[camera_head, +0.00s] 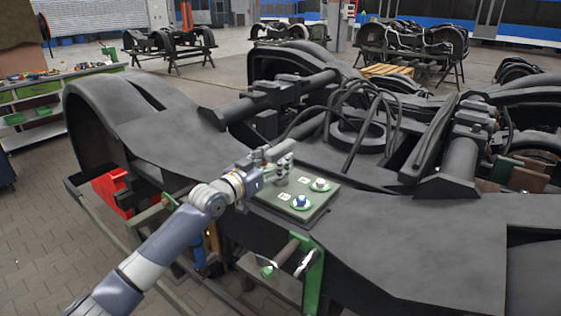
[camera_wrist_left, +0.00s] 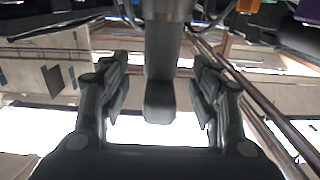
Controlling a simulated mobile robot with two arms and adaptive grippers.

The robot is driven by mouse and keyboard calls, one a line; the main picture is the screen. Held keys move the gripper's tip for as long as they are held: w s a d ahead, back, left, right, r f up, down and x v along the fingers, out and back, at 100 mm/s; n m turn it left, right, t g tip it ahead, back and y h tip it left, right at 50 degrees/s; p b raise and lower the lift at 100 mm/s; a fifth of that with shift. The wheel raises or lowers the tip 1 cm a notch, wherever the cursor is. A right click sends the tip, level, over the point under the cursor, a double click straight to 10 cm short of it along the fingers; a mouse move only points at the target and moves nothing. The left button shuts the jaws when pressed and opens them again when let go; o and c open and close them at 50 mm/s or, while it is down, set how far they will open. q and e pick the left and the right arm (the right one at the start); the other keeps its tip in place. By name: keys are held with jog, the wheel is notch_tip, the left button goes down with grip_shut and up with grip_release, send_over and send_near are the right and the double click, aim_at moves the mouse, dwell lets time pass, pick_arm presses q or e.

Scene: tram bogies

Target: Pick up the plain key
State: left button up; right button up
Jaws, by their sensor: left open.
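My left gripper (camera_head: 275,158) reaches over the upper left of a small dark panel (camera_head: 268,206) on the bogie. In the left wrist view the gripper (camera_wrist_left: 158,92) is open, its two fingers well apart. A dark grey upright piece (camera_wrist_left: 160,85) stands between the fingers, with a gap on each side. It may be the plain key, but I cannot tell for sure. On the panel, a blue-topped knob (camera_head: 301,202) and a pale-topped knob (camera_head: 319,185) sit in green rings beside small white labels. The gripper hides part of the panel. My right gripper is not in view.
The large dark bogie frame (camera_head: 400,225) fills the middle and right, with cables (camera_head: 365,115) on top. A green bracket (camera_head: 314,275) and a red box (camera_head: 112,190) are at its near side. A shelf unit (camera_head: 40,105) stands at the left. Paved floor is free at lower left.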

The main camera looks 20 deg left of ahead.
pick_arm(q)
jog(key=shift+x, duration=1.65)
jog(key=shift+s+r, duration=0.1)
grip_shut()
jog(key=shift+a+r, duration=0.1)
